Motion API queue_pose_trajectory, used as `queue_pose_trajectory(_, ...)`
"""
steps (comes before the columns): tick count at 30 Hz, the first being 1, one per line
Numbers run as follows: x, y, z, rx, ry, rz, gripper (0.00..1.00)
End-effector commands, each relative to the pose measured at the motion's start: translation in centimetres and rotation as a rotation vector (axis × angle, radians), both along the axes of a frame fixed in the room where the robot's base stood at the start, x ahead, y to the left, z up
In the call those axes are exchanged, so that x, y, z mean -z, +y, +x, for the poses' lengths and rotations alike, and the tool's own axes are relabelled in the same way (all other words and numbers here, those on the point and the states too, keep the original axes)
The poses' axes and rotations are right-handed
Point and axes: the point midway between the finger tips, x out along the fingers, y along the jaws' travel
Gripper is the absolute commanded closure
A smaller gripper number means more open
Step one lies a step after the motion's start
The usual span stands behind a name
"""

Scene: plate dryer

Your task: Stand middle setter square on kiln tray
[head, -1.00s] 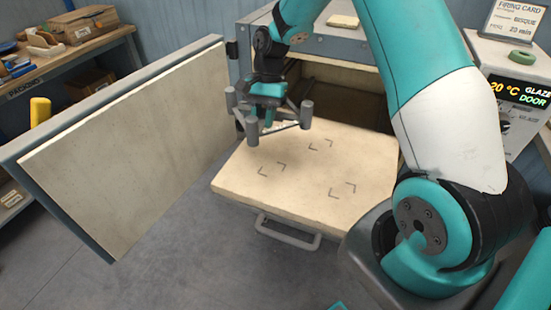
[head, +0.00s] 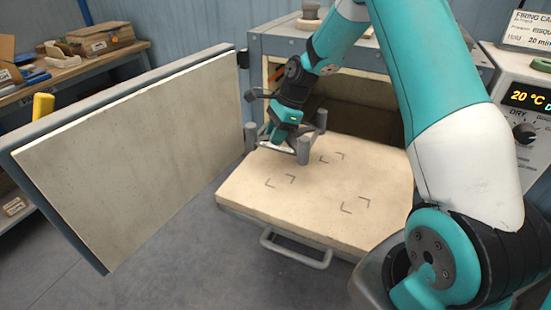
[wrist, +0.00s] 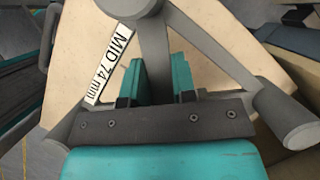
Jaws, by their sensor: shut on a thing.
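The middle setter (head: 303,151) is a grey three-armed piece with upright cylinder legs. My gripper (head: 281,139) is shut on it and holds it over the back left part of the kiln tray (head: 240,195). In the wrist view my gripper's teal fingers (wrist: 161,82) close on one arm of the setter (wrist: 150,50), and a label (wrist: 108,62) reads "MID 74 mm". The cream tray carries several corner-bracket marks. The setter is left of the rear marks (head: 332,158). I cannot tell whether its legs touch the tray.
The open kiln door (head: 130,150) stands close on the left. The kiln opening (head: 360,90) is behind the tray, and a handle (head: 295,252) sticks out in front. The control box (head: 525,110) is at the right. The tray's middle and front are clear.

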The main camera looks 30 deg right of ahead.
Motion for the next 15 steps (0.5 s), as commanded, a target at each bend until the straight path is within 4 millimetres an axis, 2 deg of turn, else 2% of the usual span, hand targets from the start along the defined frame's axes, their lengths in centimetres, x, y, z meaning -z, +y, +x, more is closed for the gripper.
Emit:
queue_pose_trajectory(3, 2.4, 0.1, 0.0, -0.001, 0.002, 0.001, 1.0)
queue_pose_trajectory(10, 4.6, 0.0, 0.0, -0.001, 0.001, 0.0, 1.0)
queue_pose_trajectory(15, 7.2, 0.0, 0.0, -0.001, 0.0, 0.001, 1.0)
